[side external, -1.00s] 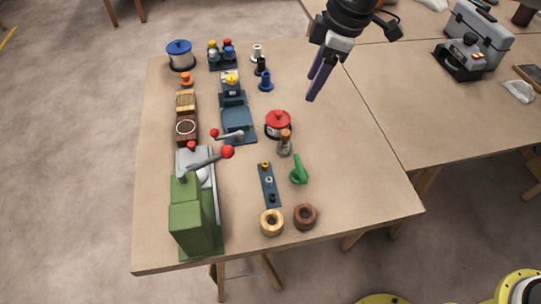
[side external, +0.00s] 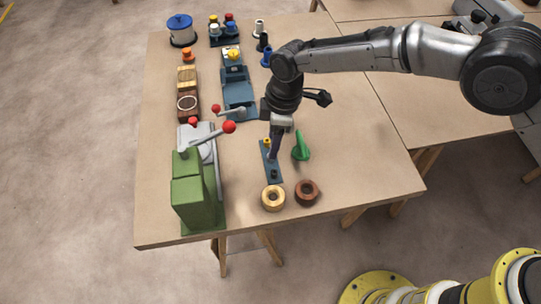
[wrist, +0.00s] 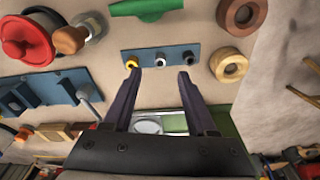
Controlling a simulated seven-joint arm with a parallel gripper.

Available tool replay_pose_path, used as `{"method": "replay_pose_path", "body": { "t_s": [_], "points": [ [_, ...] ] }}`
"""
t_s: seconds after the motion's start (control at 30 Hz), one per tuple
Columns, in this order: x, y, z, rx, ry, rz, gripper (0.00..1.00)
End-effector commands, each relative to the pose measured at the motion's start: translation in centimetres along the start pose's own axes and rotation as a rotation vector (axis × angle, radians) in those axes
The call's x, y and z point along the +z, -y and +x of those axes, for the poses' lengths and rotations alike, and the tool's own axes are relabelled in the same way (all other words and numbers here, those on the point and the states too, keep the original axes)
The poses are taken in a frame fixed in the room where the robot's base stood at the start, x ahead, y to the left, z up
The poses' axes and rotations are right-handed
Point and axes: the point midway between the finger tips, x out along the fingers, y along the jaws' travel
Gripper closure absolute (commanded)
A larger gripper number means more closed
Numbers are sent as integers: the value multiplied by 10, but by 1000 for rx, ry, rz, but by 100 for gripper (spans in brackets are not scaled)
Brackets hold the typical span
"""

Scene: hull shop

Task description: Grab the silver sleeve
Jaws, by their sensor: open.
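The silver sleeve (wrist: 160,60) stands in the middle of a small dark blue plate (wrist: 144,56) in the wrist view, between a yellow sleeve (wrist: 132,62) and a black sleeve (wrist: 187,57). My gripper (wrist: 158,74) is open, one finger on each side of the silver sleeve's line, with nothing between the fingers. In the side view my gripper (side external: 272,157) is over the plate (side external: 277,179) and hides the silver sleeve.
A green curved-handled piece (side external: 301,148) is right of the plate. A tan ring (side external: 273,198) and a brown ring (side external: 307,193) lie in front. A green machine with a red-knobbed lever (side external: 195,190) stands at left. A red-lidded pot (wrist: 28,38) shows in the wrist view.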

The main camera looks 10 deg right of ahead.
Motion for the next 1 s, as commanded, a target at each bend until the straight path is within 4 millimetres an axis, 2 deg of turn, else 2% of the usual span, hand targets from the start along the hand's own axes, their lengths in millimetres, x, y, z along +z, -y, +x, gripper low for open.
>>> {"method": "replay_pose_path", "body": {
  "t_s": [0.17, 0.43, 0.7, 1.0],
  "points": [
    [0, 0, 11, 0, 0, 0, 42],
    [1, 1, 48, 0, 0, 0, 42],
    [0, 1, 52, 1, -2, 0, 42],
    [0, 0, 52, 1, -2, 0, 96]
  ]
}}
